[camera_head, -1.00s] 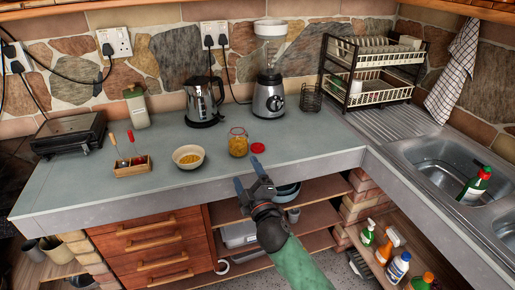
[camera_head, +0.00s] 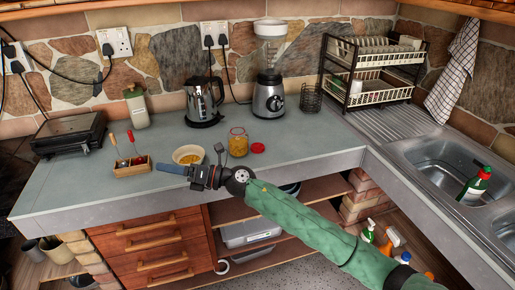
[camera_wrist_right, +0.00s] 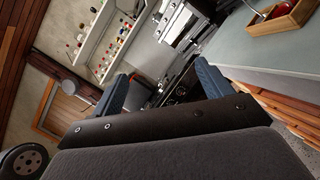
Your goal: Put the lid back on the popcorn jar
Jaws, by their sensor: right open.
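The popcorn jar (camera_head: 238,143) is clear glass with yellow contents and stands upright on the counter. The red lid (camera_head: 258,148) lies flat on the counter just right of the jar, apart from it. My right gripper (camera_head: 170,169) points left over the counter's front edge, in front of the bowl and left of the jar. In the right wrist view its two blue fingers (camera_wrist_right: 164,85) are spread with nothing between them. Neither jar nor lid shows in that view. My left gripper is not in view.
A bowl of yellow food (camera_head: 188,152) stands just behind my right gripper. A wooden box with utensils (camera_head: 132,170) is left of it and also shows in the wrist view (camera_wrist_right: 276,20). A kettle (camera_head: 203,102) and blender (camera_head: 268,95) stand behind. Counter right of the lid is clear.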

